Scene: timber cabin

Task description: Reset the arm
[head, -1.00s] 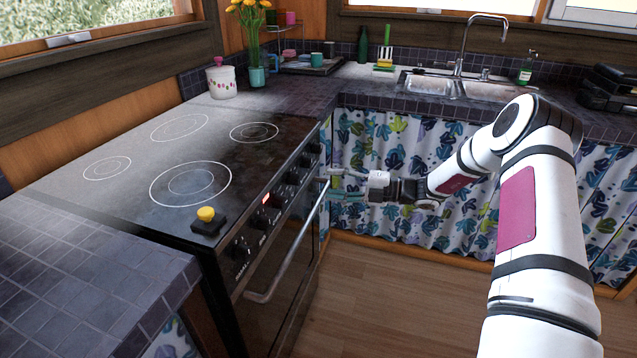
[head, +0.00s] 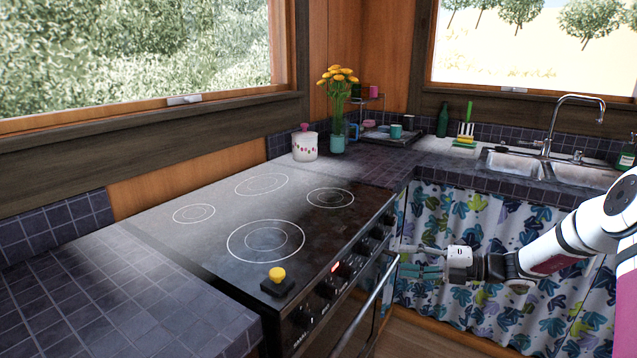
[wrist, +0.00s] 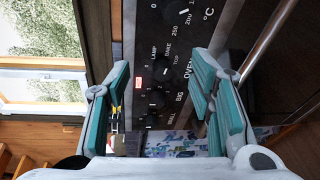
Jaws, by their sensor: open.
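My gripper (head: 420,261) is in front of the oven's right end in the head view, level with the control panel. In the wrist view my gripper (wrist: 162,98) has its two teal-padded fingers spread wide apart, with nothing between them. The oven's knob panel (wrist: 165,60) shows behind the fingers there. My white arm (head: 590,225) reaches in from the right edge of the head view.
The stove (head: 262,215) has a black box with a yellow button (head: 277,281) at its near edge. The oven handle (head: 372,305) runs close to my gripper. A patterned curtain (head: 500,240) hangs below the sink (head: 580,172). Flowers (head: 338,85) and a white jar (head: 305,145) stand on the counter.

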